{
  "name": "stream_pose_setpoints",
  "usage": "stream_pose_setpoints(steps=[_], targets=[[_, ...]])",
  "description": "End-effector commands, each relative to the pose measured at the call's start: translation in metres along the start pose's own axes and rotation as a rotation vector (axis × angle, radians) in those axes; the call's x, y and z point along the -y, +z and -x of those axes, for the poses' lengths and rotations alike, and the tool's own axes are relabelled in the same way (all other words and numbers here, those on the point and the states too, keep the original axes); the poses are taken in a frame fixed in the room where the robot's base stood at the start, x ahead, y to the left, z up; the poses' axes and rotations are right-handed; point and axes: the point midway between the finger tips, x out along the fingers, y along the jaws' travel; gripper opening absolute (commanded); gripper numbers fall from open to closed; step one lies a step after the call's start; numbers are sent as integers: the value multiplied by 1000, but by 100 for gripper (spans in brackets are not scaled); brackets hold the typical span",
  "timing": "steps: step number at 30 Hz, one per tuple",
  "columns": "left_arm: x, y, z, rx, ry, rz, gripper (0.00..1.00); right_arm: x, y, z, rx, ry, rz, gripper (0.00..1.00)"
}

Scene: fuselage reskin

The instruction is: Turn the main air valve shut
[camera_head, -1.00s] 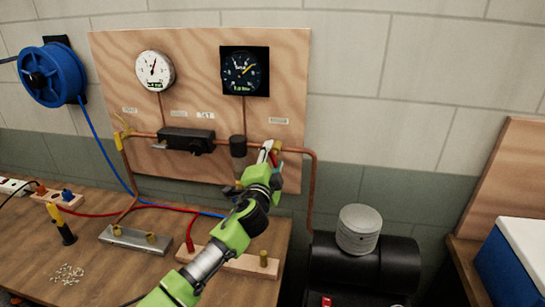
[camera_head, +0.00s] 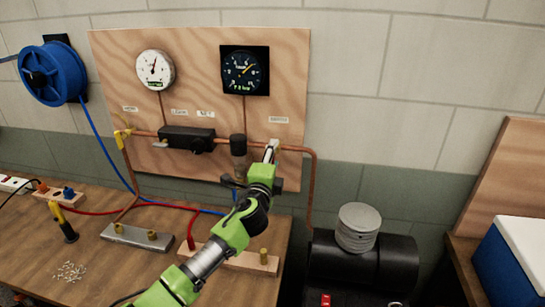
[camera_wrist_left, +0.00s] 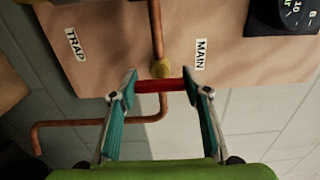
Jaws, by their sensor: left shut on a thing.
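The main air valve has a brass body (camera_wrist_left: 160,68) on the copper pipe and a red handle (camera_wrist_left: 160,86), beside the MAIN label (camera_wrist_left: 201,54) in the left wrist view. My left gripper (camera_wrist_left: 160,88) is shut on the red handle, one teal-padded finger at each end. The handle lies across the pipe's straight run in this view. In the head view my left gripper (camera_head: 271,152) reaches the right part of the plywood board (camera_head: 285,75) and mostly hides the valve. My right gripper is not in view.
A white gauge (camera_head: 155,69) and a black gauge (camera_head: 244,70) sit on the board above a black block (camera_head: 187,139). The copper pipe (camera_head: 312,190) bends down past the board's right side. A blue hose reel (camera_head: 52,75) hangs at left. Fittings lie on the bench (camera_head: 95,240).

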Motion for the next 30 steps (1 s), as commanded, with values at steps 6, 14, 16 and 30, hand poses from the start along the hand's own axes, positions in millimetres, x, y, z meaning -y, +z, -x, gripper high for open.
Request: stream_pose_setpoints(steps=[6, 14, 16, 30], targets=[[-1, 0, 0, -1, 1, -5, 22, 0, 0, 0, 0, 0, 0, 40], [-1, 0, 0, 0, 1, -3, 61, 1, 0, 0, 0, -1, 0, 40], [-1, 0, 0, 0, 1, -2, 61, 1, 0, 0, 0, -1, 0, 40], [-2, 0, 38, -2, 1, 0, 61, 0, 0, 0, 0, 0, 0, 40]])
